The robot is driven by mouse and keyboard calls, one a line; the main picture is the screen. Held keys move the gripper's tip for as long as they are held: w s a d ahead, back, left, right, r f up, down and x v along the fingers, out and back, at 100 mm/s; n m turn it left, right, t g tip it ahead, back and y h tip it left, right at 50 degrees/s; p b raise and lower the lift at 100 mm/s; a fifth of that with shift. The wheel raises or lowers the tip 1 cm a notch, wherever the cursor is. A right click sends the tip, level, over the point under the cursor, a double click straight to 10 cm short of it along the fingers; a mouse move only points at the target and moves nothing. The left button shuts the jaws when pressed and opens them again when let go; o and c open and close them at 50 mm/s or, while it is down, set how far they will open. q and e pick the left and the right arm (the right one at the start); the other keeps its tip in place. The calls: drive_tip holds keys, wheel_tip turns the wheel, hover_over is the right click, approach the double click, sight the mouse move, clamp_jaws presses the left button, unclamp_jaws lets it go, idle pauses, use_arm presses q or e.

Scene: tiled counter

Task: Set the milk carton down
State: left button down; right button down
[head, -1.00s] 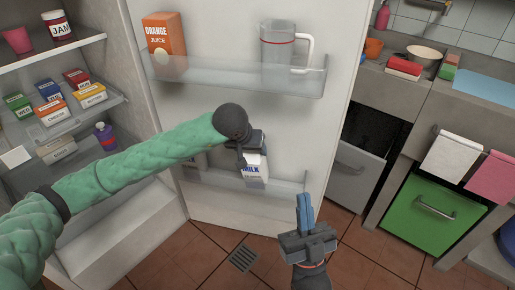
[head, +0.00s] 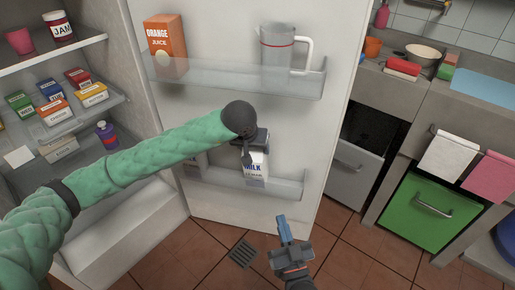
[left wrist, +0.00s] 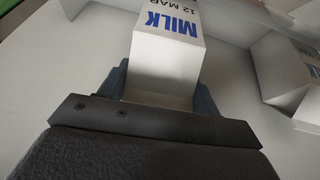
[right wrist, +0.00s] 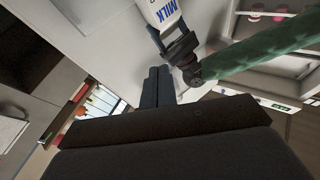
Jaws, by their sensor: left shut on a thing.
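The milk carton (head: 256,168) is white with blue lettering and looks about upright at the lower door shelf (head: 285,187) of the open fridge. My left gripper (head: 254,150) is shut on its upper part. In the left wrist view the carton (left wrist: 165,65) sits between the two fingers (left wrist: 160,85). Its base overlaps the shelf's clear front in the head view, and I cannot tell whether it touches the shelf floor. My right gripper (head: 283,230) is shut and empty, low in front of the door. The right wrist view shows its fingers (right wrist: 158,86) together.
Another pale carton-like box (left wrist: 285,70) stands beside the milk, partly hidden by my arm in the head view. The upper door shelf (head: 230,80) holds an orange juice carton (head: 166,45) and a jug (head: 281,48).

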use_arm(q)
drive_tip(key=shift+w+d+r+p, duration=0.2)
drive_tip(key=shift+d+p, duration=0.1)
drive_tip(key=shift+p, duration=0.3)
drive_tip(key=shift+w+d+y+p, duration=0.1)
drive_tip(key=shift+d+y+p, duration=0.2)
drive_tip(key=shift+y+p, duration=0.3)
drive_tip(key=shift+f, duration=0.85)
use_arm(e)
drive_tip(key=s+f+g, duration=0.3)
drive_tip(key=f+g, duration=0.1)
drive_tip(key=f, duration=0.8)
drive_tip(key=s+f+g+h, duration=0.1)
drive_tip(key=s+f+g, duration=0.2)
drive_tip(key=f, duration=1)
drive_tip(key=shift+s+f+g+h, duration=0.2)
drive_tip(key=shift+g+h, duration=0.1)
drive_tip(key=shift+g, duration=0.8)
drive_tip(key=shift+w+a+r+t, duration=0.1)
drive_tip(key=shift+w+r+t, duration=0.35)
drive_tip(key=shift+r, duration=0.15)
use_arm(q)
drive_tip(key=shift+f, duration=0.1)
use_arm(e)
drive_tip(key=shift+w+r, duration=0.2)
drive_tip(key=shift+r, duration=0.4)
